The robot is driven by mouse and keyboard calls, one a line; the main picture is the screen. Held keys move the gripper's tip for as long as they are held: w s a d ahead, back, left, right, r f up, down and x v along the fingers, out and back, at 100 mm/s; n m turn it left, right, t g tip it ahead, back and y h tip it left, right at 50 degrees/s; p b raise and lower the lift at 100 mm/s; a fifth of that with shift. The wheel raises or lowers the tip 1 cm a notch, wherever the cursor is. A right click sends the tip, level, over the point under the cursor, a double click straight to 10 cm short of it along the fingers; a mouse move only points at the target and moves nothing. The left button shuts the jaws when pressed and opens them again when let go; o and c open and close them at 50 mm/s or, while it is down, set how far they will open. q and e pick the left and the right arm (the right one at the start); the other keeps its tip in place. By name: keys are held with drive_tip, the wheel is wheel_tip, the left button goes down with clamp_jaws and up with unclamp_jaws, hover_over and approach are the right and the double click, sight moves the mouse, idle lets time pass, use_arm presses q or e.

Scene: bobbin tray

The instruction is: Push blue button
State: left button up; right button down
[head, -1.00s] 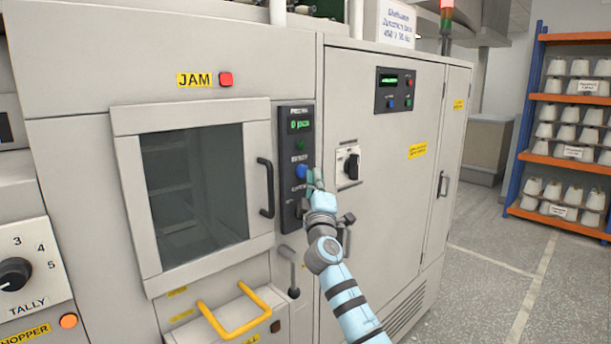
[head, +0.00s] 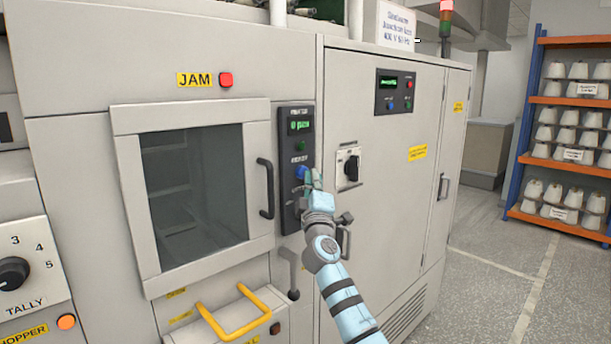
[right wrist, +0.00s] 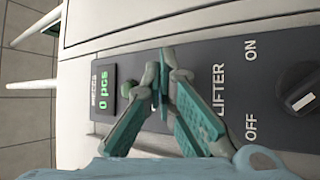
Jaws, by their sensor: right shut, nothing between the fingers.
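The blue button (head: 301,172) is on a narrow dark control panel (head: 290,212) to the right of the machine's window, below a green button (head: 300,146) and a lit display (head: 300,125). My right gripper (head: 311,178) is shut and empty, its fingertips at the right edge of the blue button. I cannot tell whether they touch it. In the right wrist view the closed fingertips (right wrist: 160,82) are over the panel (right wrist: 205,62), and the blue button is mostly or wholly hidden behind them. My left gripper is not in view.
A black door handle (head: 265,188) sticks out left of the panel. A rotary switch (head: 350,168) is to its right, and a lever (head: 291,272) is below. Open floor lies at the right.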

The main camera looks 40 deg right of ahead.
drive_tip(key=shift+w, duration=0.25)
drive_tip(key=shift+s, duration=0.1)
idle(0.5)
drive_tip(key=shift+s+p, duration=0.5)
drive_tip(key=shift+s, duration=0.35)
drive_tip(key=s, duration=0.1)
drive_tip(key=s+p, duration=0.1)
drive_tip(key=s, duration=0.1)
drive_tip(key=s+p, duration=0.1)
drive_tip(key=s, duration=0.1)
drive_tip(key=shift+d, duration=0.25)
